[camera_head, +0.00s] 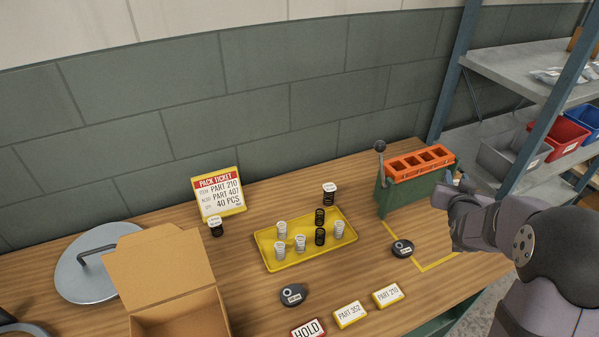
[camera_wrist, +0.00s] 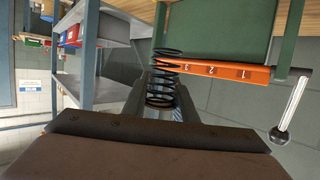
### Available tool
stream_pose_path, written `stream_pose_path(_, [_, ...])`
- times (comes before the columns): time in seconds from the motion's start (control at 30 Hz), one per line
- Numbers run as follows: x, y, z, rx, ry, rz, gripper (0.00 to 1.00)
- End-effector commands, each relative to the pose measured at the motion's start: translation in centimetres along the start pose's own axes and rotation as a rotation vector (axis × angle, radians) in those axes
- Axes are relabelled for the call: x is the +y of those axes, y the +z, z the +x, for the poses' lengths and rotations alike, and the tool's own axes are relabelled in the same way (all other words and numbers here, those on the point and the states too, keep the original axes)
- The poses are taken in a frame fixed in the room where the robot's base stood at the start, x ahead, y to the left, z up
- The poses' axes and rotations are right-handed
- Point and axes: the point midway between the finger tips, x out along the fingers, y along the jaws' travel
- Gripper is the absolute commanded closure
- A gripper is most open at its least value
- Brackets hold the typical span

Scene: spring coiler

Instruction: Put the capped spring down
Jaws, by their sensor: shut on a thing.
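In the wrist view a black coil spring (camera_wrist: 162,78) is between the fingers of my gripper (camera_wrist: 160,100), which is shut on it. Its cap cannot be made out. The fixture's orange slotted top (camera_head: 420,163) shows beside the spring in the wrist view, numbered 1, 2, 3 (camera_wrist: 215,70). One dark spring with a white cap (camera_head: 329,193) stands at the yellow tray's back edge; another (camera_head: 215,227) stands by the pack ticket.
The yellow tray (camera_head: 275,262) holds several white and black springs. Two dark round pucks (camera_head: 292,294) (camera_head: 402,249) lie on the table. Part and HOLD cards (camera_head: 308,328) line the front. An open carton (camera_head: 165,270) stands left. Shelves with bins (camera_head: 565,135) stand right.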

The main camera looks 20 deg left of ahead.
Motion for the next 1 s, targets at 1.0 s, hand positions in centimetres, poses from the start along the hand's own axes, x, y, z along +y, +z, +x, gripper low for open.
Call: stream_pose_path(1.0, [-11.9, -12.2, -1.6, 0.001, -0.103, -0.028, 0.96])
